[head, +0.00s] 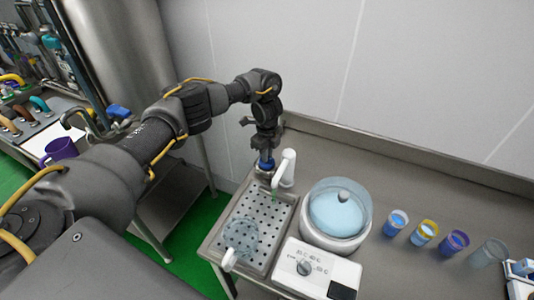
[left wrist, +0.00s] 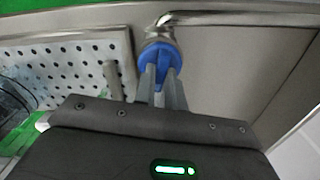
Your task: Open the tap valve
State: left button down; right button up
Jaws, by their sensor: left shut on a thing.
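The tap valve is a blue knob (head: 266,167) at the back left of the steel counter, beside the white tap (head: 286,168). In the left wrist view the blue knob (left wrist: 160,50) sits on a shiny metal pipe. My left gripper (head: 266,154) reaches down from above and is shut on the blue knob. In the wrist view its two grey fingers (left wrist: 160,75) are around the knob's raised middle part. The fingertips are partly hidden by the knob. My right gripper is not in view.
A perforated drip tray (head: 284,215) lies below the tap, with a clear jug (head: 240,238) on it. A lidded round vessel (head: 337,213), a white control box (head: 315,268) and several cups (head: 424,233) stand to the right. A purple mug (head: 61,149) is at far left.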

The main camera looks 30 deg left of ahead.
pick_arm(q)
jog(key=shift+r, duration=0.1)
jog(key=c, duration=1.5)
grip_release()
jog(key=shift+o, duration=0.2)
notch_tip(320, 180, up, 11)
jog(key=shift+p, duration=0.35)
jog(key=shift+f, duration=0.2)
